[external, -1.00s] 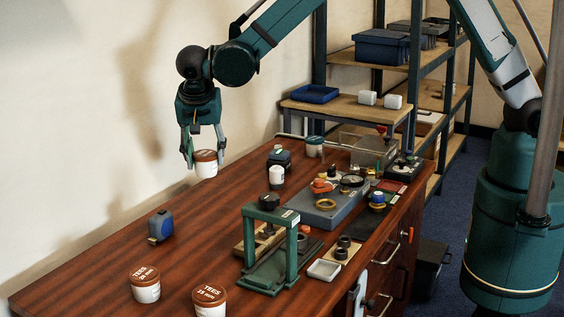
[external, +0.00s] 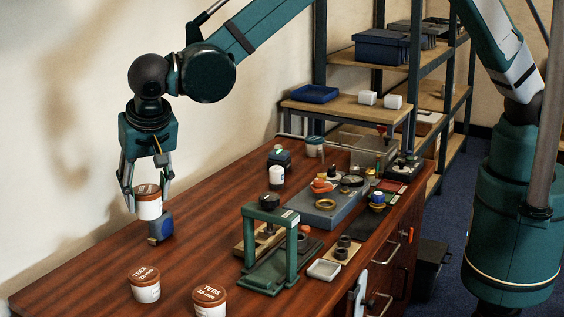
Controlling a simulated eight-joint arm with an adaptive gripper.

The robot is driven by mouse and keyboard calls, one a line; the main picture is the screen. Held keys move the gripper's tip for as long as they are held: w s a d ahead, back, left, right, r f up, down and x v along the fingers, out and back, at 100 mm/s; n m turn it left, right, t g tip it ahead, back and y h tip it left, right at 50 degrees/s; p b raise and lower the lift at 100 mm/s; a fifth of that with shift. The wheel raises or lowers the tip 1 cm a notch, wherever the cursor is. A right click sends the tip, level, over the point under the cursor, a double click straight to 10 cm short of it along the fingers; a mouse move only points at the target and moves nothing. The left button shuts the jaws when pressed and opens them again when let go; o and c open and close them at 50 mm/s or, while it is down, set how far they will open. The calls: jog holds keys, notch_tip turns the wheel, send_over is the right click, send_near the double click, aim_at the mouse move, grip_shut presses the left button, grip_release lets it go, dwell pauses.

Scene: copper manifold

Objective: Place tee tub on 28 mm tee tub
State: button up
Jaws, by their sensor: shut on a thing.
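My gripper (external: 148,204) is shut on a white tub with a brown lid (external: 149,190). It holds this tub upright above the left part of the bench. Two similar tubs with brown lids marked TEES stand at the front of the bench. One is the left tub (external: 144,285), whose lid seems to read 28 mm. The other is the right tub (external: 209,300), cut by the lower picture edge; its size marking is too small to read surely. The held tub is above and behind the left tub, apart from it.
A blue tape measure (external: 161,227) lies on the bench, partly behind the held tub. A green press frame (external: 273,250) stands to the right, with a white tray (external: 324,269) beside it. The wood between tape and standing tubs is clear.

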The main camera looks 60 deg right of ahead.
jog(key=r+n, duration=0.1)
jog(key=n, duration=0.1)
send_over(144, 274)
jog(key=shift+w+r+y, duration=0.1)
jog(key=shift+y, duration=0.2)
jog(key=shift+f+b, duration=0.3)
jog(key=shift+f, duration=2.85)
jog(key=shift+f+b, duration=0.3)
jog(key=shift+f, duration=1.6)
jog(key=shift+f, duration=0.15)
jog(key=o, duration=1.2)
jog(key=shift+c, duration=0.2)
jog(key=shift+r, duration=0.2)
